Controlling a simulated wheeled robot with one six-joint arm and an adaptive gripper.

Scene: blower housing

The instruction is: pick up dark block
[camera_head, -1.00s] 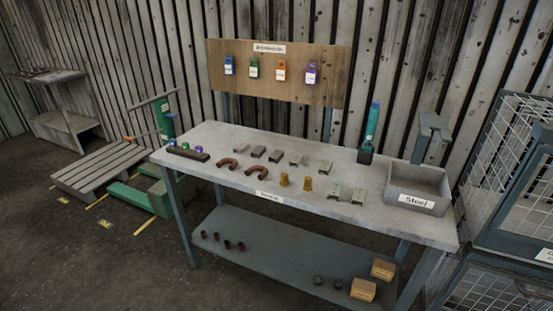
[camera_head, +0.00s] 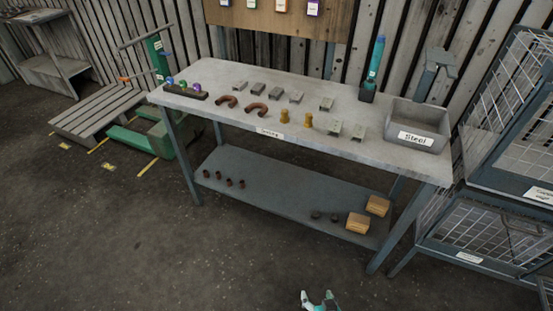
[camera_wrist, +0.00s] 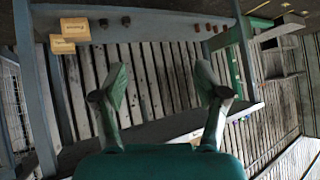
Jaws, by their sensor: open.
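Several small grey blocks lie in a row on the workbench (camera_head: 225,120). One of them looks darker, a dark block (camera_head: 259,88) near the back edge, between lighter grey ones. I cannot tell for certain that it is the block named. My gripper (camera_head: 319,299) shows at the bottom edge of the head view, in front of the bench and well away from the blocks. In the wrist view my gripper (camera_wrist: 162,88) is open with nothing between its fingers. The dark block cannot be made out there.
Two brown pipe bends (camera_head: 257,110), two brass pieces (camera_head: 285,117) and a grey Steel bin (camera_head: 419,137) share the benchtop. The lower shelf (camera_head: 270,192) holds wooden boxes (camera_head: 358,223). A wire cage (camera_head: 480,235) stands at right. Floor in front is clear.

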